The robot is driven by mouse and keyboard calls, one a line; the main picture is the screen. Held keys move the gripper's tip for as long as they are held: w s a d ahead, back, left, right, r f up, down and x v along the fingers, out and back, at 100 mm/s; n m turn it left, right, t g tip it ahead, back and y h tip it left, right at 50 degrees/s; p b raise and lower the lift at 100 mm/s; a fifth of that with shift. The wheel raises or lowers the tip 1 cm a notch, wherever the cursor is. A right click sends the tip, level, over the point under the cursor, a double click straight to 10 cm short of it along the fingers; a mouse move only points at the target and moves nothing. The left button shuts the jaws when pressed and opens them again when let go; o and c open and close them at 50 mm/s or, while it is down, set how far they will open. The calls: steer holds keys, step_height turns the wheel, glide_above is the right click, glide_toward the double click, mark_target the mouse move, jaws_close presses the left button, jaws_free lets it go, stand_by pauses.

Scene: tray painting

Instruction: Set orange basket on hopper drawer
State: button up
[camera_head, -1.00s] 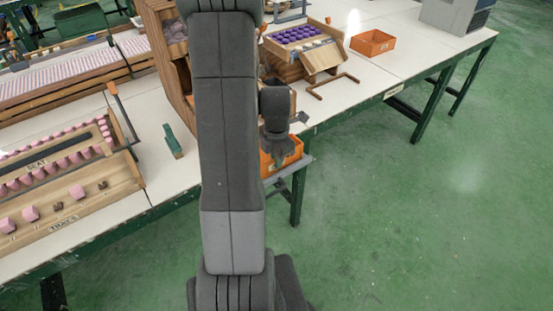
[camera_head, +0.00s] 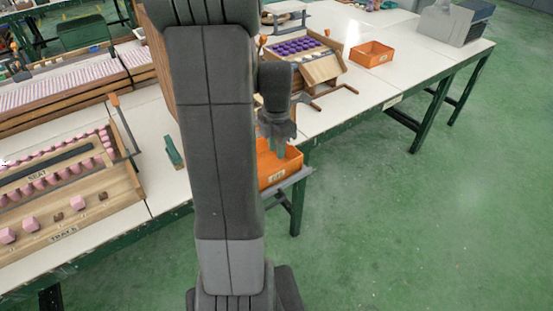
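An orange basket (camera_head: 279,178) with a small pale label on its front sits upright on a grey drawer or ledge (camera_head: 299,180) jutting from the table's front edge. My arm hides its left part. My gripper (camera_head: 277,152) points down over the back part of the basket. Its two greenish fingers look a little apart, with nothing seen between them. Whether the fingertips still touch the basket is hard to tell. A second orange basket (camera_head: 372,56) stands empty on the table at the back right.
A wooden rack with purple pieces (camera_head: 300,48) stands behind my gripper. Wooden trays with pink pieces (camera_head: 70,190) and a small green block (camera_head: 173,152) are on the left. A grey machine (camera_head: 452,22) is at the far right. The green floor at right is clear.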

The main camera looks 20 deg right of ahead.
step_height(320, 180, up, 2)
steer(key=shift+r, duration=0.15)
steer(key=shift+c, duration=0.3)
stand_by(0.9)
